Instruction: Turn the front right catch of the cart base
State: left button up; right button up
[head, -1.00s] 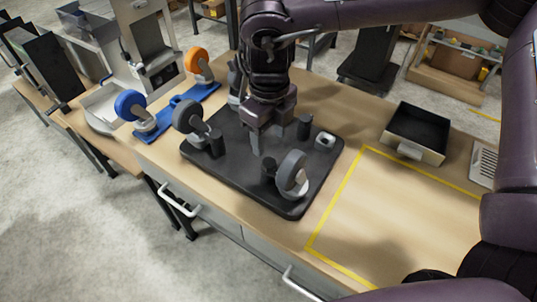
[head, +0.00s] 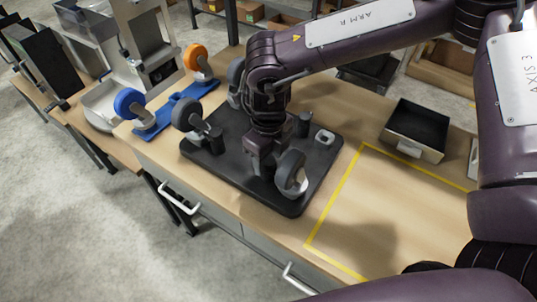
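The cart base is a black plate (head: 228,174) lying on the bench, with grey-wheeled casters standing on it. The front right caster (head: 292,174) stands near the plate's front right corner. My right gripper (head: 264,168) is down at the plate, just left of this caster, where the front right catch, a short black post, stands. The gripper hides most or all of that catch, so I cannot tell whether its fingers touch or grip it. Similar black posts show at the left (head: 215,140) and back right (head: 303,124). My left gripper is not in view.
A blue bracket (head: 180,108) with a blue wheel (head: 128,103) and an orange wheel (head: 196,57) lies left of the plate. A black open bin (head: 416,130) stands at the right. The yellow-taped area (head: 385,215) is clear.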

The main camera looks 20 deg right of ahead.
aim_at(268, 160)
jog(key=c, duration=0.9)
jog(key=shift+n, duration=0.8)
jog(key=o, duration=1)
jog(key=shift+c, duration=0.2)
jog(key=shift+r, duration=0.15)
notch_tip(268, 160, up, 6)
jog(key=shift+r+b, duration=0.1)
jog(key=shift+b, duration=0.7)
jog(key=shift+r, duration=0.7)
